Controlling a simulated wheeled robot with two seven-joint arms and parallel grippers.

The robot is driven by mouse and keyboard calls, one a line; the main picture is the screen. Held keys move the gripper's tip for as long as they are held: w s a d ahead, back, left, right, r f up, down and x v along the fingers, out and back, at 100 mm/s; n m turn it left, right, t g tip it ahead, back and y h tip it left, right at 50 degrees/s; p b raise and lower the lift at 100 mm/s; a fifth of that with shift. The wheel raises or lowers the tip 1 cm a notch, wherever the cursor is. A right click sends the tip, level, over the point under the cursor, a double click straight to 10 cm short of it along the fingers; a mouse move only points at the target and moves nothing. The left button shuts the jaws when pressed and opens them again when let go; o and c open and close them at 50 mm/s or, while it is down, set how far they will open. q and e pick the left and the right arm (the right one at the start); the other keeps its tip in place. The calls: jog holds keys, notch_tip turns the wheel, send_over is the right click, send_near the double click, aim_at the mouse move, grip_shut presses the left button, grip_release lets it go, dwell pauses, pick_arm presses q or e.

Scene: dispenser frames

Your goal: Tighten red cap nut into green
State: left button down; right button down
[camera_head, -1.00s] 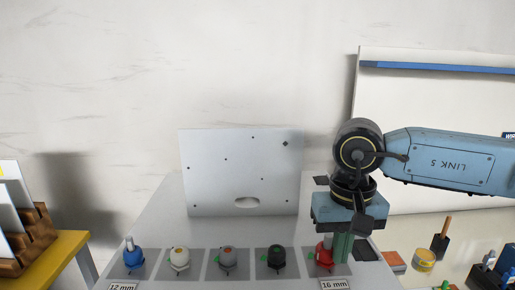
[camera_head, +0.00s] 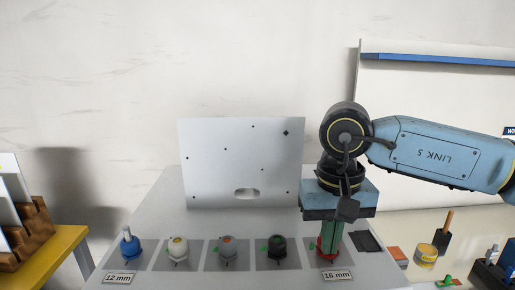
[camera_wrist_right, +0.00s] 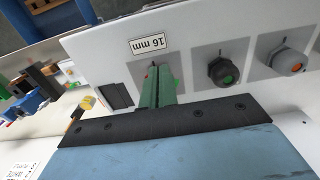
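The red cap nut (camera_head: 321,252) sits on the last dark square at the right end of the sloped grey panel, by the 16 mm label. A small green mark (camera_head: 312,246) shows at its left edge. My right gripper (camera_head: 331,242) points down at the red cap nut, its green fingers covering part of it. In the right wrist view the fingers (camera_wrist_right: 158,88) stand close together at that square and the nut is mostly hidden. I cannot tell whether they grip it. My left gripper is out of view.
The row also holds a black nut with green centre (camera_head: 278,248), a grey one (camera_head: 228,251), a white one (camera_head: 177,250) and a blue one (camera_head: 130,246). An upright white plate (camera_head: 220,165) stands behind.

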jog(key=shift+a, duration=0.25)
jog(key=shift+s+b, duration=0.2)
jog(key=shift+b, duration=0.1)
notch_tip(320, 180, up, 6)
jog(key=p, duration=0.3)
jog(key=shift+s, duration=0.1)
dwell(0.3)
